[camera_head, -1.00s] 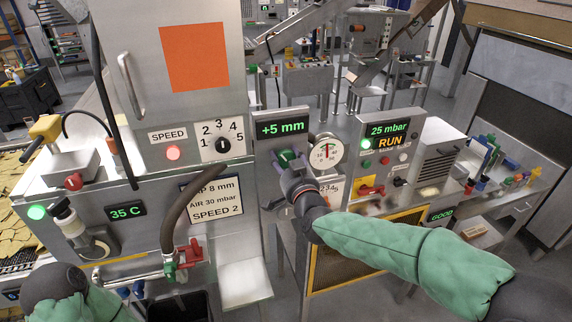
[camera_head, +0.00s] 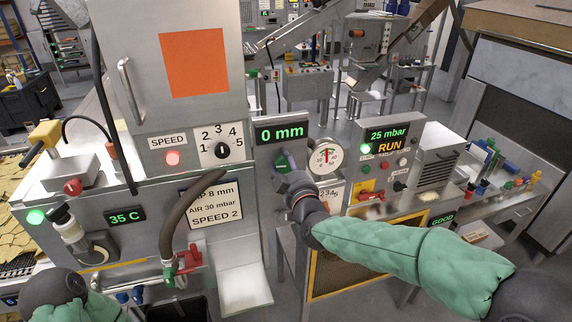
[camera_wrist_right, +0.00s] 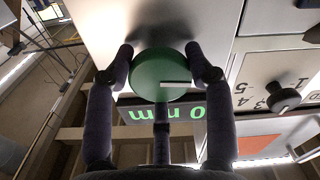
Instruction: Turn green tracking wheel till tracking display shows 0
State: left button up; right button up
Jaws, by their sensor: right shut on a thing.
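The tracking display (camera_head: 281,132) on the grey panel reads 0 mm in green. It also shows upside down in the right wrist view (camera_wrist_right: 165,113). The green tracking wheel (camera_head: 283,163) sits just below the display and is partly hidden by my right gripper (camera_head: 291,178). In the right wrist view the wheel (camera_wrist_right: 160,76) is a round green disc with a pale line on it. The fingers of my right gripper (camera_wrist_right: 165,70) are shut around its rim. My left arm shows at the bottom left, but its fingers are out of view.
The speed dial (camera_head: 222,150) is left of the wheel, and a round gauge (camera_head: 325,156) is close on its right. A panel reading 25 mbar and RUN (camera_head: 387,140) stands farther right. A dark hose (camera_head: 181,215) hangs below the speed dial.

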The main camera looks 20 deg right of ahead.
jog(key=shift+r+n, duration=0.4)
jog(key=shift+n, duration=0.2)
jog(key=o, duration=1.1)
jog(key=shift+c, duration=0.2)
jog(key=shift+o, duration=0.5)
jog(key=shift+f, duration=0.15)
jog(key=shift+f, duration=0.1)
jog(key=s, duration=1.2)
jog(key=shift+d, duration=0.15)
